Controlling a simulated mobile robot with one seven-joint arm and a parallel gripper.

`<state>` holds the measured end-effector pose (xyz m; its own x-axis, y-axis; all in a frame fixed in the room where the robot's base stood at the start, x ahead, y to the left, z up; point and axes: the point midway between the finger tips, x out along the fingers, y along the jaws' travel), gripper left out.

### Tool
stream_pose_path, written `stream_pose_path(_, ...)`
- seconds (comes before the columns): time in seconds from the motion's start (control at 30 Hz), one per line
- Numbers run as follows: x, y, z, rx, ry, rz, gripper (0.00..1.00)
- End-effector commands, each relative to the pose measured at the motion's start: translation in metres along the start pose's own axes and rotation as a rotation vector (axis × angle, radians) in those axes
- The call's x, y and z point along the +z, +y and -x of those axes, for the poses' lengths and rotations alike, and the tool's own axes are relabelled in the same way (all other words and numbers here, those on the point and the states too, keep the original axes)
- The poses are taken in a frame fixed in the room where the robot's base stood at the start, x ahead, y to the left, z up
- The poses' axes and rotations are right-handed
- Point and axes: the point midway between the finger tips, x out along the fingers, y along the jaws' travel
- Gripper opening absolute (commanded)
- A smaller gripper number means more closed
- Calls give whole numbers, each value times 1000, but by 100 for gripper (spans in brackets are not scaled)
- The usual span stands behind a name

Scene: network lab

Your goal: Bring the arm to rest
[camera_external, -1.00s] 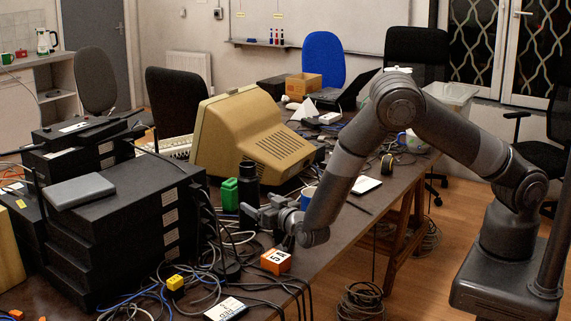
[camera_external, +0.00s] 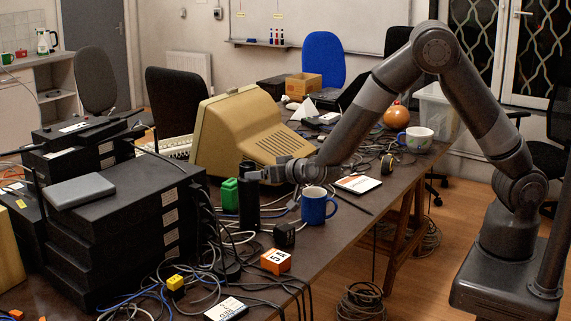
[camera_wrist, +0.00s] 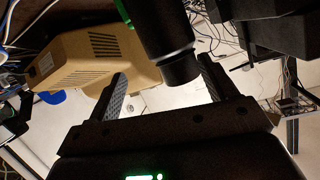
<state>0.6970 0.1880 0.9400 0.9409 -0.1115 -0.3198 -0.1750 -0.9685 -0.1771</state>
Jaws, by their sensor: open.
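My gripper (camera_external: 262,173) is at the end of my bent arm, above the table and level with the upper part of a black cylinder (camera_external: 248,208). In the wrist view my gripper's two fingers (camera_wrist: 165,80) are spread apart, with nothing held between them. The black cylinder (camera_wrist: 168,45) shows ahead of the gap, close to the fingers; I cannot tell the exact distance. My upper arm rises to a high elbow and comes down towards the table.
A blue mug (camera_external: 317,208), a dark block (camera_external: 284,235) and an orange cube (camera_external: 276,262) stand below my gripper. The beige monitor (camera_external: 232,135) is close behind it. Black boxes (camera_external: 120,235) are stacked left. Cables (camera_external: 200,285) cover the front; floor (camera_external: 400,285) is open right.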

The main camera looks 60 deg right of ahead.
Motion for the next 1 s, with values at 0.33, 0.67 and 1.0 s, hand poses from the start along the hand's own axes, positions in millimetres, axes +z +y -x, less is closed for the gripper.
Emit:
stream_pose_path(0.33,-63,21,51,-98,-187,-57,78)
stream_pose_path(0.67,-112,61,142,-191,-377,-33,78)
stream_pose_path(1.0,-129,118,256,-208,-545,69,78)
